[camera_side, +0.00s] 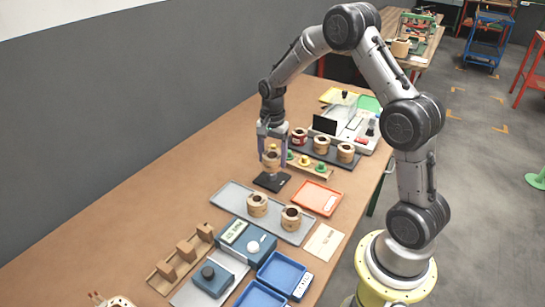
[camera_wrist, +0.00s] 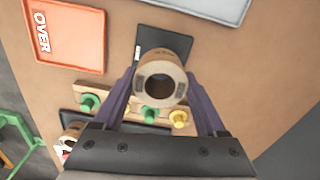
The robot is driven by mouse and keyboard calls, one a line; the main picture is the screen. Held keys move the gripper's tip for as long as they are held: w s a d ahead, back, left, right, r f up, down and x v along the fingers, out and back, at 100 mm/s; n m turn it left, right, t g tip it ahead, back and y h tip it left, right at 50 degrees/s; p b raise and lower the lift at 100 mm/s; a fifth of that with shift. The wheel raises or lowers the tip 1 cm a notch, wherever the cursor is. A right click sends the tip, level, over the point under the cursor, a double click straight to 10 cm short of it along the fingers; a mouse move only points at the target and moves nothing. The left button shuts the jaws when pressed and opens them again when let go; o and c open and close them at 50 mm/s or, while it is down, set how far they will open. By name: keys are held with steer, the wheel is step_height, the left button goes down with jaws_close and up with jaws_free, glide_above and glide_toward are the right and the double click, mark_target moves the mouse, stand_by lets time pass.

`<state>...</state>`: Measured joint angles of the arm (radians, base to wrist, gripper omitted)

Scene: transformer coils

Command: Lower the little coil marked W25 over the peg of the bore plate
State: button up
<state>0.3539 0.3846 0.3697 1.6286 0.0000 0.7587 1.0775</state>
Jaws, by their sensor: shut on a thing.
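My gripper (camera_side: 271,148) is shut on a small tan coil (camera_side: 271,159), with one purple finger on each side. In the wrist view the gripper (camera_wrist: 160,88) holds the coil (camera_wrist: 160,62) by its sides, and its dark bore faces the camera. The W25 mark cannot be read. The dark bore plate (camera_side: 271,181) lies on the table below the coil, and a grey peg seems to stand just under the coil. In the wrist view the coil covers part of the plate (camera_wrist: 167,42) and hides the peg.
A grey tray (camera_side: 228,197) with two coils stands in front, beside an orange tray (camera_side: 318,197) marked OVER in the wrist view. Behind are a rail with green and yellow pegs (camera_side: 304,161) and a dark tray with several coils (camera_side: 322,144). The table left of the plate is clear.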

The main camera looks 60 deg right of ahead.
steer(key=shift+f, duration=0.15)
steer(key=shift+f, duration=1.55)
steer(key=shift+f, duration=0.2)
steer(key=shift+f, duration=0.15)
steer(key=o, duration=1.4)
steer(key=shift+o, duration=0.2)
steer(key=shift+r, duration=4.35)
